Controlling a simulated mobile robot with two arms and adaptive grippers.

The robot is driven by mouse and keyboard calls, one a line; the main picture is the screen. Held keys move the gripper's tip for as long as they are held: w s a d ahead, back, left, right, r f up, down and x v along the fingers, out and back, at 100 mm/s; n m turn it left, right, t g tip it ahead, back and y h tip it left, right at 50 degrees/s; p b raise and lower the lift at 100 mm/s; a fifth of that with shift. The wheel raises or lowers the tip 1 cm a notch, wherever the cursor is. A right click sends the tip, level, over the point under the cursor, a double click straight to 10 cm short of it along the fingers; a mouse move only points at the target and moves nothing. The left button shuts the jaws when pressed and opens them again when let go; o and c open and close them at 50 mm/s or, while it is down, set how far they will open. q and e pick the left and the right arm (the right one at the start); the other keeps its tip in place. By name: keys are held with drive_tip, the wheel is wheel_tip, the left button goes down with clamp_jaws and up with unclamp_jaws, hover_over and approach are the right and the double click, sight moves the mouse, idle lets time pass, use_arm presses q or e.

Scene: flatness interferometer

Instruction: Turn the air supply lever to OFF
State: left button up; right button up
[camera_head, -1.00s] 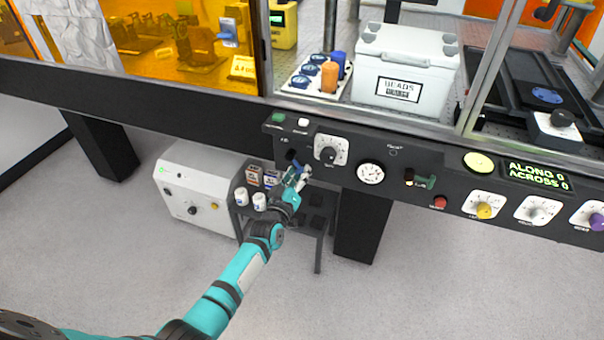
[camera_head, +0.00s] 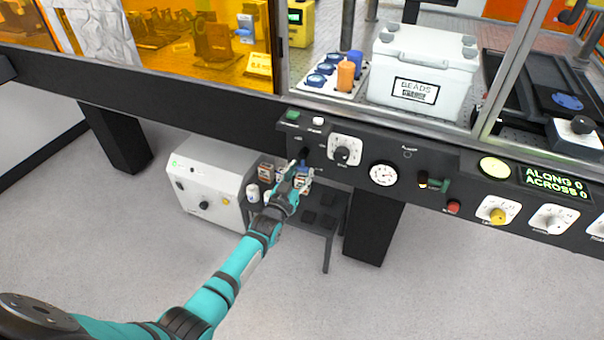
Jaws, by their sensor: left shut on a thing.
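My left gripper (camera_head: 303,168) reaches up to the left end of the black control panel (camera_head: 470,177). It is shut on a small dark lever (camera_head: 304,154), which I take to be the air supply lever. The lever sits just left of a white-faced dial with a black knob (camera_head: 342,154). The gripper covers much of the lever, and its marking is too small to read. A round white gauge (camera_head: 383,174) is farther right. My right gripper is not in view.
Below stand a white box unit (camera_head: 207,190) and a dark side table (camera_head: 327,222) with small bottles. The floor in front is clear.

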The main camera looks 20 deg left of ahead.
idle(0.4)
use_arm(q)
drive_tip(key=o, duration=1.1)
drive_tip(key=shift+o, duration=0.3)
drive_tip(key=s, duration=1.2)
drive_tip(key=shift+a, duration=0.3)
